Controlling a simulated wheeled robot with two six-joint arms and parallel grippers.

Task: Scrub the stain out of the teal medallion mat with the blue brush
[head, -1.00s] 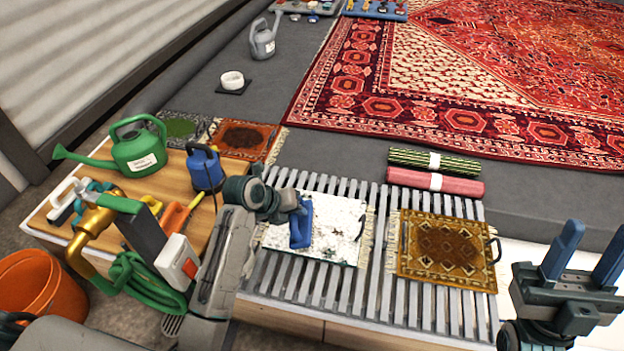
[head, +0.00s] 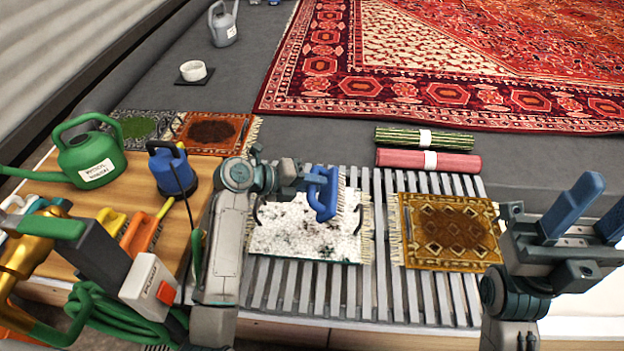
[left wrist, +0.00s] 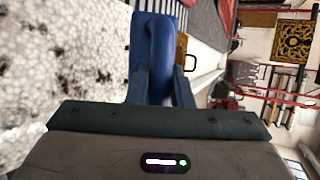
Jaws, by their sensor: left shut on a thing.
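The mat (head: 295,238) lies on the slatted rack, covered in white foam with dark specks. A thin teal edge shows along its front; its medallion and any stain are hidden. My left gripper (head: 308,183) is shut on the blue brush (head: 323,196), over the mat's back right part. In the left wrist view the blue brush (left wrist: 150,55) sits between the fingers, with the foamy mat (left wrist: 60,70) to the left. My right gripper (head: 590,205) is open and empty at the right.
A brown-gold mat (head: 450,250) lies on the slatted rack (head: 378,290), right of the foamy one. Rolled green (head: 400,138) and pink (head: 400,159) rugs lie behind. A wooden board (head: 120,205) at left holds a green watering can (head: 90,160), blue pump bottle (head: 173,172) and brushes.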

